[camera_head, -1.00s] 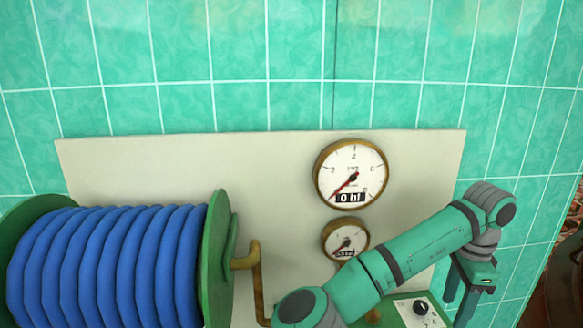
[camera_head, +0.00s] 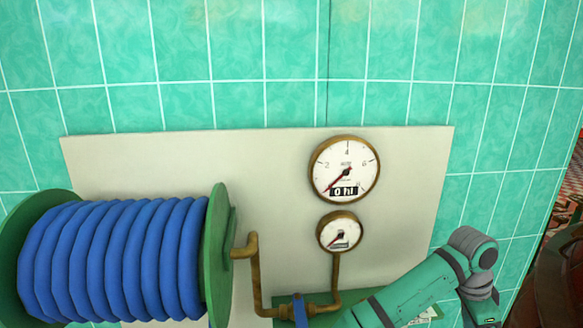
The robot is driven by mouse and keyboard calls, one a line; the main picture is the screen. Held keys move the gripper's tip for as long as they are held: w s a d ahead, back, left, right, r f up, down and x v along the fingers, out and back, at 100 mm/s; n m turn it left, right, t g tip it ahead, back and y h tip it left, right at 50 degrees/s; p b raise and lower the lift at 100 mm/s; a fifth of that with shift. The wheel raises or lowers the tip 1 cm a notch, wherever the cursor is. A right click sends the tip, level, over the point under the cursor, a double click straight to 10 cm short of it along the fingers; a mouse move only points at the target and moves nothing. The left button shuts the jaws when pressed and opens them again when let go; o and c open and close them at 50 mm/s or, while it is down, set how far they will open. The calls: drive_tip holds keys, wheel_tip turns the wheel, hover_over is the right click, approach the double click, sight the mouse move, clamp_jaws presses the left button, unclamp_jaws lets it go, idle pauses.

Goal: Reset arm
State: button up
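My arm (camera_head: 415,292) is green with grey joints and reaches in from the bottom edge at the lower right. Its upper grey joint (camera_head: 472,247) shows against the tiled wall, right of the pale panel. My gripper is below the picture's bottom edge, so its fingers are hidden from view. Nothing held can be seen.
A blue hose on a green reel (camera_head: 222,262) stands at the left. Two brass-rimmed gauges (camera_head: 345,169) sit on the pale panel (camera_head: 120,165). A brass pipe with a blue valve handle (camera_head: 300,310) runs below them. A dark copper-brown vessel (camera_head: 545,275) stands at the right edge.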

drive_tip(key=s+d+f+n+t+h, duration=0.1)
drive_tip(key=s+d+f+n+h, duration=0.1)
drive_tip(key=d+f+n+h, duration=0.3)
drive_tip(key=s+f+n+t+h, duration=0.2)
drive_tip(key=s+f+h, duration=0.15)
drive_tip(key=f, duration=0.35)
drive_tip(key=s+a+f+n+t+y, duration=0.2)
drive_tip(key=s+a+f+n+t, duration=0.15)
drive_tip(key=a, duration=0.55)
drive_tip(key=s+a+f+n+t+y, duration=0.2)
drive_tip(key=a+f+n+t, duration=0.25)
drive_tip(key=a, duration=0.45)
drive_tip(key=s+a+f+n+t+y, duration=0.25)
drive_tip(key=a+f+n, duration=0.25)
drive_tip(key=a, duration=0.4)
drive_tip(key=s+a+r+t+y, duration=0.1)
drive_tip(key=s+a+r, duration=0.3)
drive_tip(key=s+a, duration=0.6)
drive_tip(key=s+a+r+t+y, duration=0.1)
drive_tip(key=s+a+r+y, duration=0.3)
drive_tip(key=s+a, duration=0.7)
drive_tip(key=shift+s+a+r, duration=0.25)
drive_tip(key=shift+s+a, duration=0.05)
drive_tip(key=shift+a, duration=0.1)
drive_tip(key=shift+w+t, duration=0.2)
drive_tip(key=shift+t, duration=0.05)
